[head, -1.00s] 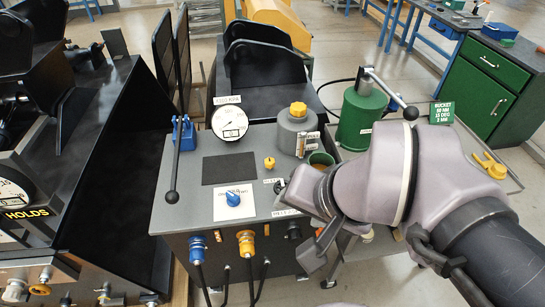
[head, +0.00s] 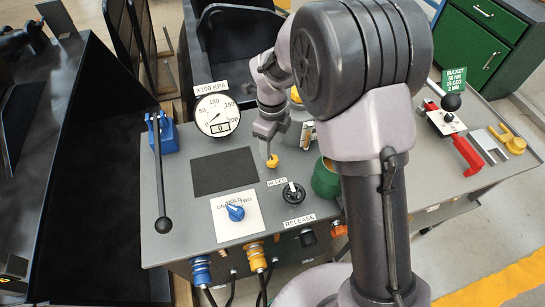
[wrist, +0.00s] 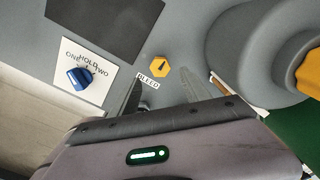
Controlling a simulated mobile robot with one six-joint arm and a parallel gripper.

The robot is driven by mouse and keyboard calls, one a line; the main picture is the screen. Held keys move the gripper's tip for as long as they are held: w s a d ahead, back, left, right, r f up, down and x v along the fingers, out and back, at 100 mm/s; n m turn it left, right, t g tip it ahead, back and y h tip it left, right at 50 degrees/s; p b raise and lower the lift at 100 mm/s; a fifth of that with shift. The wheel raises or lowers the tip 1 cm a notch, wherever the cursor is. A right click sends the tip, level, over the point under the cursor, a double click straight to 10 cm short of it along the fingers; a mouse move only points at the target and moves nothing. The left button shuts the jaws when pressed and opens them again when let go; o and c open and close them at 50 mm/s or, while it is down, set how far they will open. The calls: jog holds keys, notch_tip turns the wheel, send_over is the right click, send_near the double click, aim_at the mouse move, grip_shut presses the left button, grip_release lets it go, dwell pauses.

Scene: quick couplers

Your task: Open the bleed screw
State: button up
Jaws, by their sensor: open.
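The bleed screw is a small yellow hex knob with a dark mark, on the grey panel just above the BLEED label. It shows in the head view (head: 272,161) and in the wrist view (wrist: 159,66). My gripper (head: 266,145) points down close above it in the head view. In the wrist view the open fingers (wrist: 161,84) are spread to either side, with the screw centred just beyond their tips. The fingers look empty; I cannot tell how high above the screw they are.
A black knob (head: 293,193) sits just below the BLEED label. A blue selector (head: 235,212) is at the left, with a round gauge (head: 217,115) behind. A grey reservoir (wrist: 262,50) and green cup (head: 326,179) stand close to the right. A long lever (head: 161,190) is at far left.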

aim_at(272, 159)
notch_tip(272, 159, down, 6)
jog(key=shift+f+b, duration=0.2)
jog(key=shift+b, duration=0.6)
grip_shut()
